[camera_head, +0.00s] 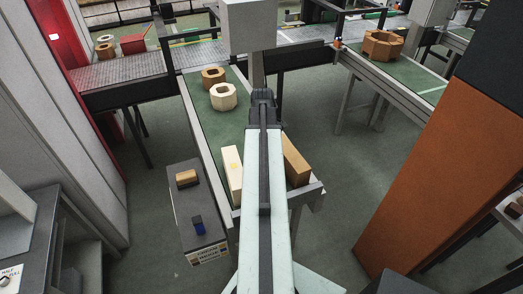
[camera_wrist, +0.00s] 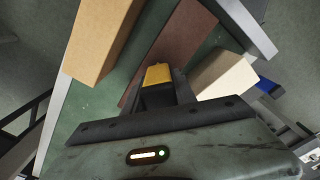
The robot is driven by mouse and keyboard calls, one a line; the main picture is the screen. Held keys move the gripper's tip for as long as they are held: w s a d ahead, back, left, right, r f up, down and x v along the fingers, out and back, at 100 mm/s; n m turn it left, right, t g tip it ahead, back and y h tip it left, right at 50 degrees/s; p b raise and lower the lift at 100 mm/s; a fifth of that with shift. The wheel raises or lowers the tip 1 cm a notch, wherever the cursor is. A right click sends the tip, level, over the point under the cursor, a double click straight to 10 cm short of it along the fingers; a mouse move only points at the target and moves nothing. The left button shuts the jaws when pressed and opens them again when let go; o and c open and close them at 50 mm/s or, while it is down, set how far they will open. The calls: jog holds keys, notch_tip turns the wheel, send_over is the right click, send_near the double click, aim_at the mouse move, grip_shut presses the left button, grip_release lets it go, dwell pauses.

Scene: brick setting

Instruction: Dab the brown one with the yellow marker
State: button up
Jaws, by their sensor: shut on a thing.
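In the wrist view my gripper (camera_wrist: 160,92) is shut on the yellow marker (camera_wrist: 158,73), a small block with a yellow end. The brown brick (camera_wrist: 184,38) lies lengthwise behind it on the green surface. The yellow end overlaps the brown brick's near part in the picture; I cannot tell whether they touch. No yellow mark shows on the visible part of the brown brick. In the head view my arm hides the gripper, the marker and the brown brick.
A tan brick (camera_head: 295,160) and a cream brick (camera_head: 234,180) flank my arm on the green conveyor (camera_head: 209,114). Two rings, brown (camera_head: 213,72) and cream (camera_head: 223,102), stand farther back. A grey stand at left holds a wooden-topped block (camera_head: 187,178) and a blue marker (camera_head: 198,226).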

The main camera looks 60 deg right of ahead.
dwell(0.5)
notch_tip(320, 180, up, 7)
jog(key=p, duration=0.7)
